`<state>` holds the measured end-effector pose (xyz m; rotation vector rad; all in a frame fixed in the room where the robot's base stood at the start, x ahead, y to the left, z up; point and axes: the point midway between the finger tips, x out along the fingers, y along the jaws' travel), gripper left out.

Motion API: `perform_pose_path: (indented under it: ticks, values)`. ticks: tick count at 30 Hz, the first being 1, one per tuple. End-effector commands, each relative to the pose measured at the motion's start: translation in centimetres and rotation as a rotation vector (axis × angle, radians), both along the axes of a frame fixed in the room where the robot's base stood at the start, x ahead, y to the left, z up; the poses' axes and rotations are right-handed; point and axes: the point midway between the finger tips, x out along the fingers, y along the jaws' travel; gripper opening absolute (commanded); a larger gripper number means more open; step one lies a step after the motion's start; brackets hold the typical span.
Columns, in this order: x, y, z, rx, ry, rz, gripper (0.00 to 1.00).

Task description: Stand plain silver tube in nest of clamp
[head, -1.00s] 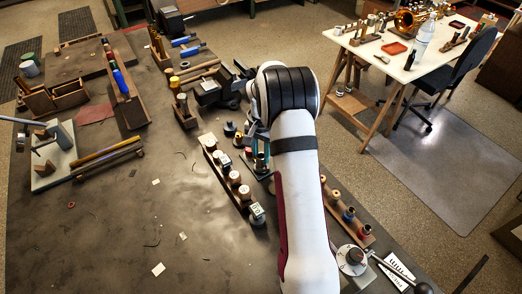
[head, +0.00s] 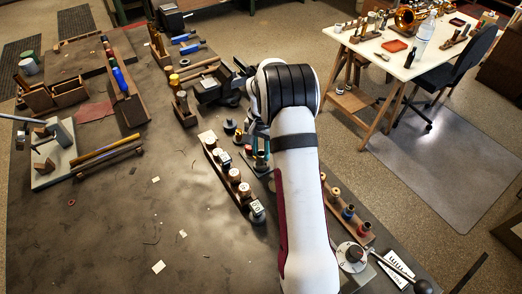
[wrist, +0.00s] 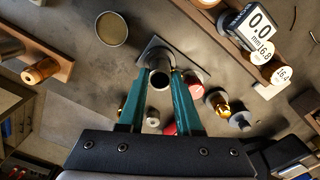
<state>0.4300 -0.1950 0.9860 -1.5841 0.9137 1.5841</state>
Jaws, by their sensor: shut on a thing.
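My gripper (wrist: 160,82) has teal fingers and is shut on the plain silver tube (wrist: 160,79), whose open end faces the wrist camera. The tube is between the fingertips, over or on a small dark grey square plate (wrist: 148,50). I cannot tell whether its lower end touches the plate. In the head view my gripper (head: 259,158) is partly hidden behind my white arm, and the tube cannot be made out.
A wooden rack of labelled round pieces (head: 222,160) lies left of my gripper. A red-topped piece (wrist: 170,128) and a brass piece (wrist: 217,103) are close to the fingers. The bench's middle left is mostly clear.

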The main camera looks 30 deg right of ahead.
Motion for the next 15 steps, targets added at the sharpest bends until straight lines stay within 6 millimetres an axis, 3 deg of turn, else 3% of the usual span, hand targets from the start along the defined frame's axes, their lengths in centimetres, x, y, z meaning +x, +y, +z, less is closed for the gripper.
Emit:
perform_pose_path:
  ticks: [15]
  values:
    - [0.0, 0.0, -1.1, -0.001, 0.001, 0.001, 0.0]
